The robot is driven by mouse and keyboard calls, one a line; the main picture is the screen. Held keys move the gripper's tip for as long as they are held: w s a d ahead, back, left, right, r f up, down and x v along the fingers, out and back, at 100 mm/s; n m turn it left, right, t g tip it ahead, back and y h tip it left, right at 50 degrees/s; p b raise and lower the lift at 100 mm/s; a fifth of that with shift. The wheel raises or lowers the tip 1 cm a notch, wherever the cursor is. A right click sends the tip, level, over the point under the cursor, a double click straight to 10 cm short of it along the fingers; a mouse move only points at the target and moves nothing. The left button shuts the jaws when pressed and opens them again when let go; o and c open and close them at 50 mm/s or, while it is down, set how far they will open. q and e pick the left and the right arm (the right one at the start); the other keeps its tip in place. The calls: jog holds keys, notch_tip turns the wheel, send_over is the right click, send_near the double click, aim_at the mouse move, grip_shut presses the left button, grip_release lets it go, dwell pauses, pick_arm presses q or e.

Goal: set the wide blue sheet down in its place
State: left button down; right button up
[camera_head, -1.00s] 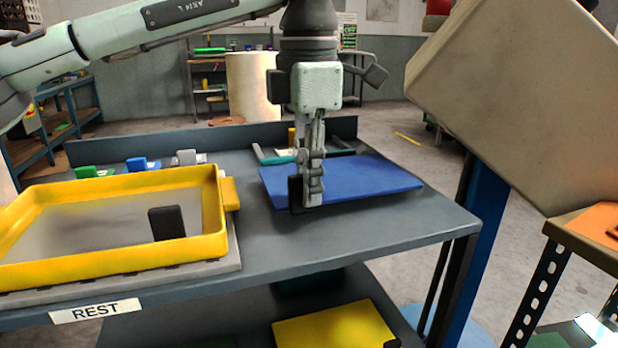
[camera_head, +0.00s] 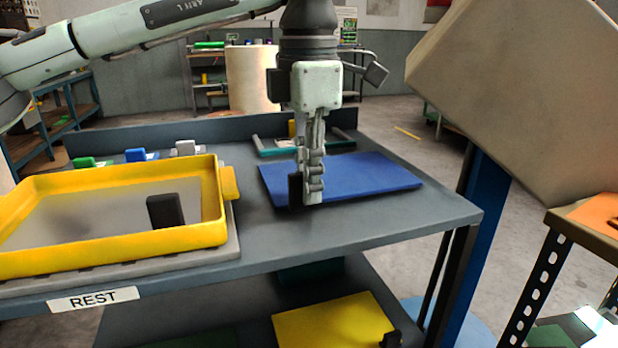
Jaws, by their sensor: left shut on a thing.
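The wide blue sheet (camera_head: 365,176) lies nearly flat over the right part of the grey table. My left gripper (camera_head: 309,192) points straight down at the sheet's left front part and is shut on it. The fingers hide a piece of the sheet there. I cannot tell whether the whole underside touches the tabletop or a small gap is left. My right gripper is not in view.
A yellow frame (camera_head: 110,243) with a black block (camera_head: 165,211) stands left on the grey table (camera_head: 300,240). A teal-edged holder (camera_head: 275,152) is behind the sheet. A yellow sheet (camera_head: 335,325) lies on the lower shelf. A large beige box (camera_head: 530,90) overhangs at right.

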pick_arm(q)
jog(key=shift+f+b, duration=0.35)
jog(key=shift+f, duration=0.2)
jog(key=c, duration=1.5)
grip_release()
